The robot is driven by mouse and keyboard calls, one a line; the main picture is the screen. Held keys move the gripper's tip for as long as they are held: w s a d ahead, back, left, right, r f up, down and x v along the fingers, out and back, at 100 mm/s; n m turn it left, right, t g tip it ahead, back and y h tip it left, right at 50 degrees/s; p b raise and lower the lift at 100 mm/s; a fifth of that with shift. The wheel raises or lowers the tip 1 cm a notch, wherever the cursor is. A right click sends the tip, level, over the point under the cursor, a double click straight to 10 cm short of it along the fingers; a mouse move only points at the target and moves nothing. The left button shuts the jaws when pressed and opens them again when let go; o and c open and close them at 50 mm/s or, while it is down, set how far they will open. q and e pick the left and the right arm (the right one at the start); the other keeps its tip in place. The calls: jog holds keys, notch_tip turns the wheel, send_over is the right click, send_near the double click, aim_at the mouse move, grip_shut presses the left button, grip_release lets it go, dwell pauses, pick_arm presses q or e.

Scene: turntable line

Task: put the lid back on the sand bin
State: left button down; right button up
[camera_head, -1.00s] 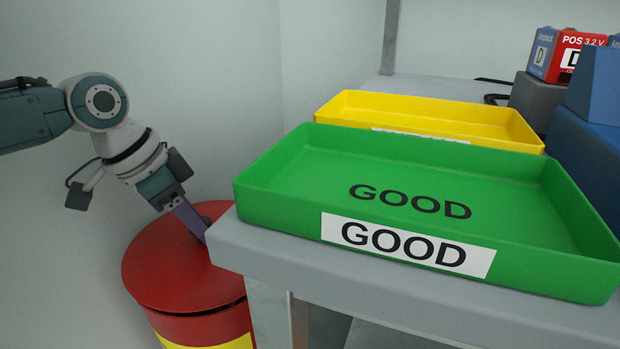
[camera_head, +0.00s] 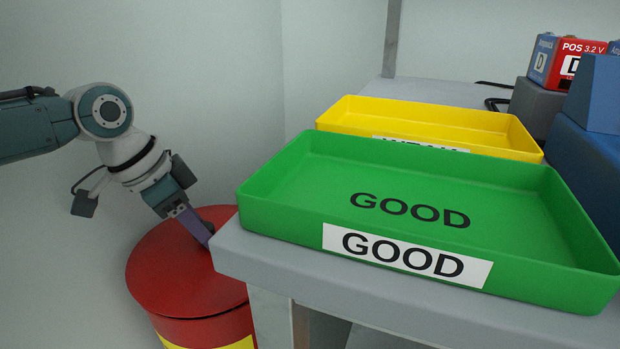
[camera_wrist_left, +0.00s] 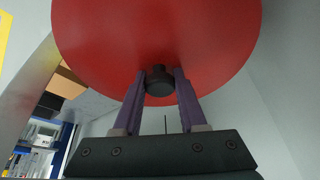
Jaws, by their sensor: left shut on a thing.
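The red sand bin (camera_head: 205,332) stands on the floor at the left, beside the table, with a yellow label partly in view. Its round red lid (camera_head: 172,272) lies over the bin's top; whether it is fully seated I cannot tell. In the left wrist view the lid (camera_wrist_left: 150,35) fills the upper part, with a dark knob (camera_wrist_left: 159,82) at its middle. My left gripper (camera_wrist_left: 159,88) is shut on this knob, one purple finger on each side. In the head view my left gripper (camera_head: 203,232) reaches down to the lid, its tips partly hidden by the table corner. My right gripper is not in view.
The grey table (camera_head: 300,268) has its corner close to my left gripper and overlaps the bin in view. A green tray marked GOOD (camera_head: 300,205) and a yellow tray (camera_head: 345,108) stand on it. Blue fixtures (camera_head: 585,150) are at the right. Walls stand behind the bin.

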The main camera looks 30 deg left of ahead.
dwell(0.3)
pick_arm(q)
grip_release()
dwell(0.6)
notch_tip(320, 180, up, 7)
jog(key=p, duration=0.7)
jog(key=shift+p, duration=0.4)
grip_shut()
dwell(0.8)
